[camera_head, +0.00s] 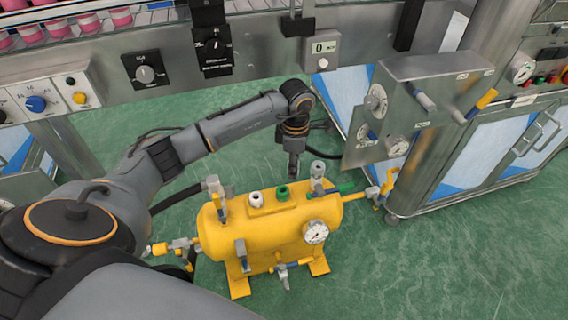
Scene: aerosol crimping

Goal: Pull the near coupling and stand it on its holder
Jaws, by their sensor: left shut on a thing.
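My left gripper (293,158) points down just above and behind the yellow tank (265,232). It is shut on a small grey part, apparently a coupling, mostly hidden by the fingers. On the tank's top stand a white-topped fitting (256,199), a green fitting (282,193) and a grey cylindrical fitting (317,169). The gripper is just above and behind the green one; I cannot tell whether its part touches anything. A black hose ends at a grey fitting (214,185) at the tank's upper left. I cannot tell which part is the holder. My right gripper is not in view.
A metal cart (430,75) with gauges and a yellow-handled valve (389,185) stands right of the tank. A machine panel (180,62) with knobs runs along the back. The tank bears a pressure gauge (316,231). Green floor is clear at the lower right.

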